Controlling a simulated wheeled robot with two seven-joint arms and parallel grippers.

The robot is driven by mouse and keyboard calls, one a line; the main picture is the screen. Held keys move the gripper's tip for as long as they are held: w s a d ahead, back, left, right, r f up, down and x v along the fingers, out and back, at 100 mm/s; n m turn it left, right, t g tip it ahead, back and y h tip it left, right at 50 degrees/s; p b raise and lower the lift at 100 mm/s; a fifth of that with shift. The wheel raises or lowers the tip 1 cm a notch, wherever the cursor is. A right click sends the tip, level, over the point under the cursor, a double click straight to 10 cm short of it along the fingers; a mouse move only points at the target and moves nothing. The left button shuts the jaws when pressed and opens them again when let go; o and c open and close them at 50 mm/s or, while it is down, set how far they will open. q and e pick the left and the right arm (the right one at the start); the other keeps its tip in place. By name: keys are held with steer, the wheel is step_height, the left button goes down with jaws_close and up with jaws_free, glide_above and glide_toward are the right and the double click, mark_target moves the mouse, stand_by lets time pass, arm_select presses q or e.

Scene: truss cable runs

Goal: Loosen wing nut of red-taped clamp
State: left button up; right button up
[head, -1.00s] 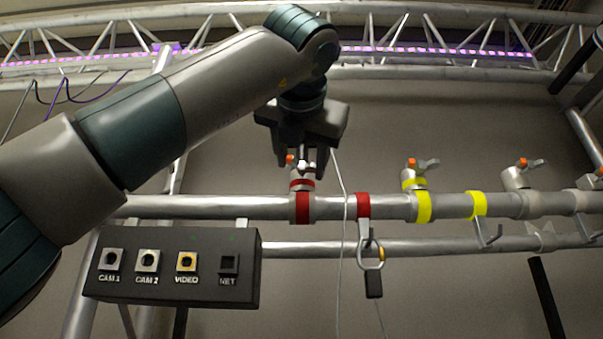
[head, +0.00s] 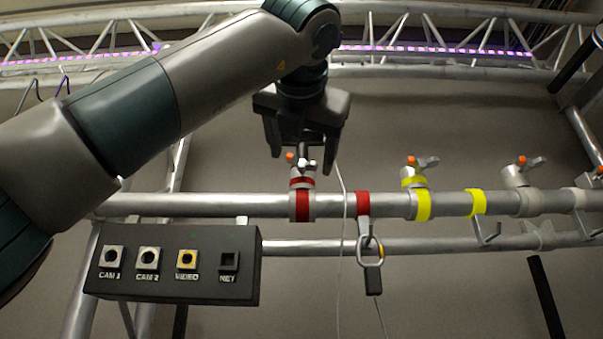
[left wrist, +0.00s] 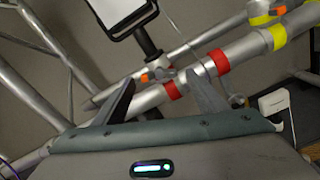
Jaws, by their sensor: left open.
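The red-taped clamp (head: 302,203) sits on the upper horizontal tube, with red tape around its body and its neck. Its wing nut (head: 307,166) with an orange part beside it stands on top. In the left wrist view the clamp's red tape (left wrist: 173,89) shows between the fingers, with the wing nut (left wrist: 158,74) beside it. My left gripper (head: 301,155) points down just above the wing nut, its fingers apart and open. It also shows in the left wrist view (left wrist: 160,97). Contact with the nut is not visible. My right gripper is not seen.
A second red band (head: 363,204) with a hook lies to the right, a carabiner (head: 371,252) hanging below. A yellow-taped clamp (head: 422,205) is further right. A black connector box (head: 172,266) hangs below left. A thin white cable (head: 345,240) drops right of the clamp.

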arm_select(q)
steer(key=s+b, duration=0.2)
steer(key=s, duration=1.3)
steer(key=shift+s, duration=0.25)
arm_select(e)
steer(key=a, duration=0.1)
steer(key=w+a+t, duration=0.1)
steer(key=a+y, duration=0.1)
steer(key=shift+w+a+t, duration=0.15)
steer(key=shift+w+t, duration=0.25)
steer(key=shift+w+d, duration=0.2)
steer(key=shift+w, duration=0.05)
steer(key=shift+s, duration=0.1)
